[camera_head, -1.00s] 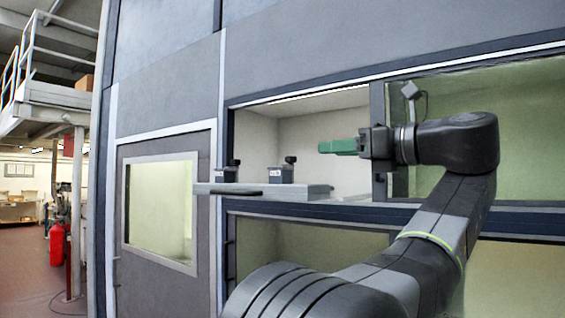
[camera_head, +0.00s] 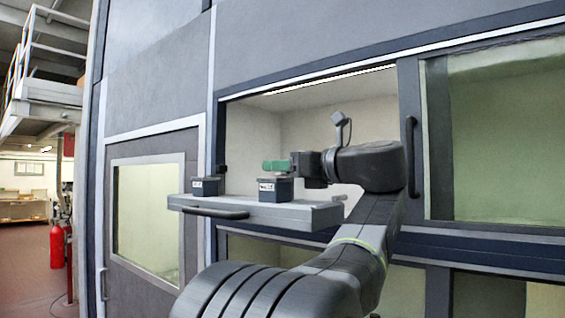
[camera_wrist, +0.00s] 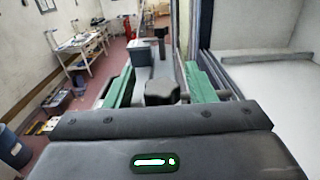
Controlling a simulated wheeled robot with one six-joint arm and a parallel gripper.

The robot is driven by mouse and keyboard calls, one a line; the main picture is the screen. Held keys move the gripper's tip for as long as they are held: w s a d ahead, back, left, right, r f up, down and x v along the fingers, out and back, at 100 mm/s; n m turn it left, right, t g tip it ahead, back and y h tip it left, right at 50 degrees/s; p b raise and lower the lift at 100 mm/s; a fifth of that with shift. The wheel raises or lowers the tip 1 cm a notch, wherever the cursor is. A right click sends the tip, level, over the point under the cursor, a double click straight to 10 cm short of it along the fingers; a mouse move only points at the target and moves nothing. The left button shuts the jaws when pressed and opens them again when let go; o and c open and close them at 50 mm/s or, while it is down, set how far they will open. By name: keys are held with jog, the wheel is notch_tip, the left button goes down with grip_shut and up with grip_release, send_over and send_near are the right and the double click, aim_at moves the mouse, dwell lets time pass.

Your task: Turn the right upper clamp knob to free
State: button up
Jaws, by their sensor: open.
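My gripper (camera_head: 277,165) is open, its green fingers level just above the right clamp block (camera_head: 275,189), a dark box with a white label on the pulled-out grey shelf (camera_head: 320,215). In the wrist view the green fingers of my gripper (camera_wrist: 160,68) lie either side of the black right clamp knob (camera_wrist: 160,92), with gaps showing on both sides. In the head view the fingers hide this knob. The left clamp block (camera_head: 205,187) stands further left on the shelf with its black knob (camera_head: 221,169), which also shows farther off in the wrist view (camera_wrist: 160,33).
The shelf has a black bar handle (camera_head: 215,211) on its front. A window frame with an upright handle (camera_head: 411,155) stands right of my arm. A closed door with a window (camera_head: 148,215) is at left. A red extinguisher (camera_head: 57,246) stands far left.

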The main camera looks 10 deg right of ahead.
jog(key=shift+w+a, duration=0.2)
jog(key=shift+w, duration=0.05)
jog(key=c, duration=1)
